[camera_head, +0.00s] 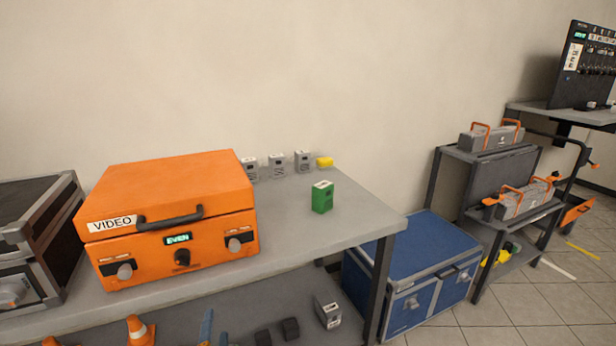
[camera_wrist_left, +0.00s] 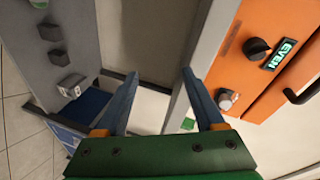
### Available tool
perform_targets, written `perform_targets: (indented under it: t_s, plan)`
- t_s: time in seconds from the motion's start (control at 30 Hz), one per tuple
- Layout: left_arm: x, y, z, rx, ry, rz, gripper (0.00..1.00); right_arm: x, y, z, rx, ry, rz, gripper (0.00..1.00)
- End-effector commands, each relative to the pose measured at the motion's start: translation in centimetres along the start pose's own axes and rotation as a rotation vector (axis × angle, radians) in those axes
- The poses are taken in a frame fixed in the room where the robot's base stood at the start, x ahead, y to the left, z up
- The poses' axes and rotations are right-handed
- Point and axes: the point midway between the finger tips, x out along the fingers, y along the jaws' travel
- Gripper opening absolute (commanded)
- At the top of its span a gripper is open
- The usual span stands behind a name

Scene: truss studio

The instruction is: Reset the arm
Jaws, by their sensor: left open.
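My left gripper (camera_head: 212,326) shows only as blue fingertips at the bottom edge of the head view, in front of the table and below the orange case. In the left wrist view the left gripper (camera_wrist_left: 160,76) has its two blue fingers spread apart with nothing held between them. Its green body fills the bottom of that view. The rest of the left arm is hidden. My right gripper is in neither view.
An orange VIDEO case (camera_head: 170,215) stands on the grey table (camera_head: 310,237), right of a dark case (camera_head: 40,240). A green block (camera_head: 322,197) is near the right end. Small dark blocks (camera_head: 290,328) lie on the lower shelf. A blue chest (camera_head: 420,262) stands right.

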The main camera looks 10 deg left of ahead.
Motion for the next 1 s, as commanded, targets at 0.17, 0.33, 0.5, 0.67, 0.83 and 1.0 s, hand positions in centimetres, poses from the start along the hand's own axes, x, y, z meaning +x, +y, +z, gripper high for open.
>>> perform_targets:
  t_s: [0.17, 0.33, 0.5, 0.67, 0.83, 1.0]
  plan:
    - [-3.3, 18.6, 4.0, -0.176, -0.05, 0.481, 0.7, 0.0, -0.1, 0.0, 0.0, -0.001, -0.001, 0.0]
    - [-11.6, 30.7, 10.5, -0.369, -0.261, 0.814, 0.7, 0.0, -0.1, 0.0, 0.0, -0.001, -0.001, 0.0]
    - [-20.5, 36.6, 17.2, -0.518, -0.533, 0.99, 0.7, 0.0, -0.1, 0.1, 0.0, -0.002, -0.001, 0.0]
    - [-27.7, 35.2, 20.8, -0.612, -0.752, 1.044, 0.7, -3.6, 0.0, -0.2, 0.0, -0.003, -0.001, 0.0]
    - [-29.1, 28.8, 18.6, -0.609, -0.744, 1.043, 0.7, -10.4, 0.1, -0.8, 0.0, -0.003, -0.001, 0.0]
    - [-29.5, 26.7, 17.9, -0.608, -0.742, 1.043, 0.7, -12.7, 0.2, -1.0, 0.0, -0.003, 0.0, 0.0]
